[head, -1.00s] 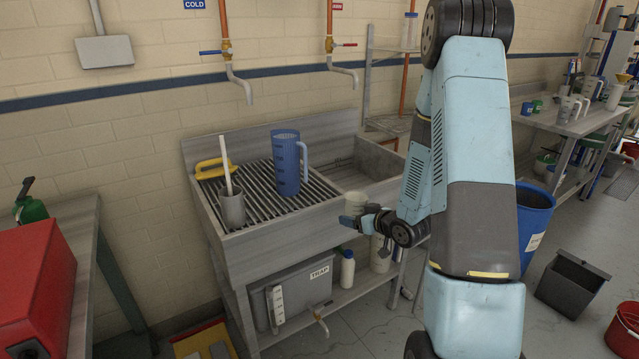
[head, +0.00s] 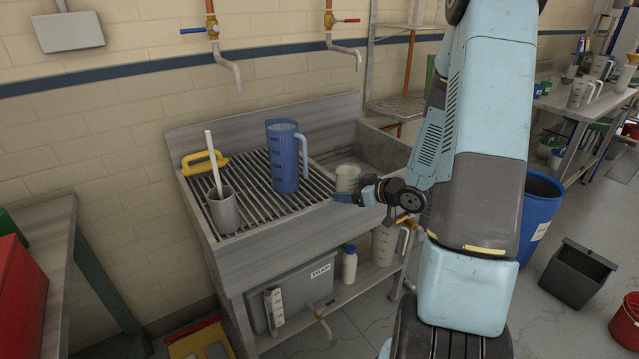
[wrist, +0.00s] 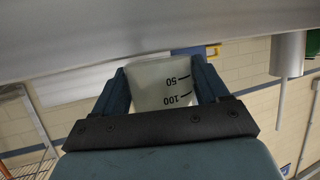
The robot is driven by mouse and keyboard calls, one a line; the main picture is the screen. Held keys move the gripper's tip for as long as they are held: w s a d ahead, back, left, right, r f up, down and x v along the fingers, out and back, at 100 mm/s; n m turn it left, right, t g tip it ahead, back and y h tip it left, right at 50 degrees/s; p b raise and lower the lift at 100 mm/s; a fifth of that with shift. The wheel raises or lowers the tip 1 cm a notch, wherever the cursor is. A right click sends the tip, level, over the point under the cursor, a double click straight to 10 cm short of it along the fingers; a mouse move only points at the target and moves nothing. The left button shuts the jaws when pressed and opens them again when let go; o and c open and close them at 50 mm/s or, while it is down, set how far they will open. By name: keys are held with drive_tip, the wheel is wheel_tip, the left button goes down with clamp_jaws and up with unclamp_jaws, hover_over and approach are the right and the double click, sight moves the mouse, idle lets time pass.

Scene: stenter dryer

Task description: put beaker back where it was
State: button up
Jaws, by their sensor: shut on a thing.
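A small translucent beaker (head: 347,179) is held at the front edge of the sink unit, at the right end of the slatted drainboard. My gripper (head: 345,196) is shut on the beaker. The sink unit (head: 270,237) has a slatted drainboard (head: 252,195) on the left and a basin on the right. I cannot tell whether the beaker touches the sink unit.
A blue jug (head: 284,158) stands on the drainboard. A grey cup with a white rod (head: 224,212) and a yellow-handled tool (head: 203,159) are at its left. A white bottle (head: 349,264) and a measuring jug (head: 386,244) stand on the shelf below. Bare slats lie between cup and jug.

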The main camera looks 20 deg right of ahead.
sight(320, 189)
drive_tip(key=w+a, duration=0.1)
drive_tip(key=w, duration=0.1)
drive_tip(key=w+a, duration=0.3)
drive_tip(key=w, duration=0.1)
drive_tip(key=shift+w+a, duration=0.1)
drive_tip(key=shift+a, duration=0.2)
drive_tip(key=w+a, duration=0.2)
drive_tip(key=w, duration=0.1)
drive_tip(key=shift+s+f, duration=0.15)
drive_tip(key=shift+f, duration=0.6)
drive_tip(key=shift+f, duration=0.1)
drive_tip(key=o, duration=1.2)
drive_tip(key=shift+d, duration=0.1)
